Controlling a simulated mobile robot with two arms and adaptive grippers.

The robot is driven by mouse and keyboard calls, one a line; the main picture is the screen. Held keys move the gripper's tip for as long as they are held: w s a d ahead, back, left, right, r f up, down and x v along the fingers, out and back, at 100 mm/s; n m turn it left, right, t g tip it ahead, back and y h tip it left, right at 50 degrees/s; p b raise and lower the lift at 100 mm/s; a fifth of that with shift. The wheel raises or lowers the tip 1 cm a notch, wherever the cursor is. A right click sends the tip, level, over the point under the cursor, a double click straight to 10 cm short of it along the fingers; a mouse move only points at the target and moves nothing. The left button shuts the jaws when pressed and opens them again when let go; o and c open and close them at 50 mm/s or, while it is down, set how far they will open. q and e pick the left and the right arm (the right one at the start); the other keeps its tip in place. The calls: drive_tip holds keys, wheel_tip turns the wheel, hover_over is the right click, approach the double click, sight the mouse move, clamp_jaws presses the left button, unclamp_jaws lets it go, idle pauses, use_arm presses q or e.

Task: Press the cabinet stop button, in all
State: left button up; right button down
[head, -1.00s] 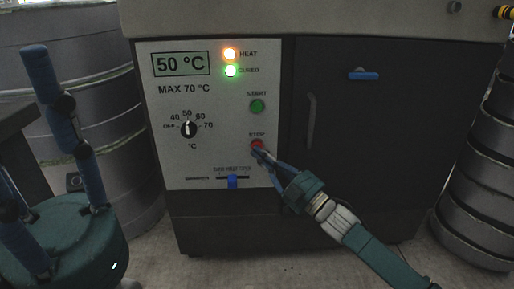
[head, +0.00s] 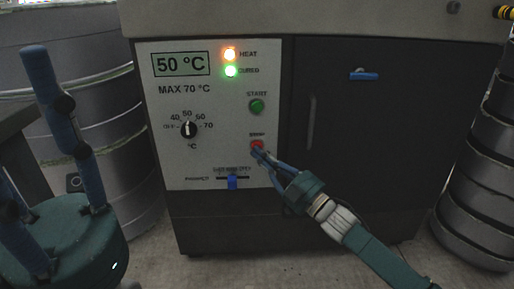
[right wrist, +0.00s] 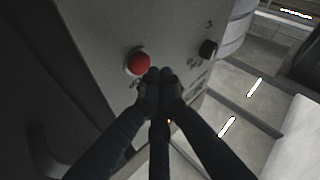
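The red stop button (head: 257,146) sits on the pale control panel (head: 215,125) of the dark cabinet, below the green start button (head: 257,106). My right gripper (head: 258,152) has its fingertips at the stop button's lower edge. In the right wrist view the red button (right wrist: 139,62) shows just beyond and left of the bunched fingertips (right wrist: 158,78). That gripper is shut and holds nothing. I cannot tell whether it touches the button. My left gripper (head: 25,110) is at the left with its fingers spread upward, open and empty.
The panel shows 50 °C, with the orange heat lamp (head: 230,54) and green cured lamp (head: 231,71) lit. A dial (head: 188,130) and blue slider (head: 232,182) are close by. Grey ringed drums stand left (head: 120,120) and right (head: 480,190). A dark door (head: 385,140) fills the cabinet's right side.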

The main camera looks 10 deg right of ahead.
drive_tip(key=shift+w, duration=0.1)
drive_tip(key=shift+w, duration=0.35)
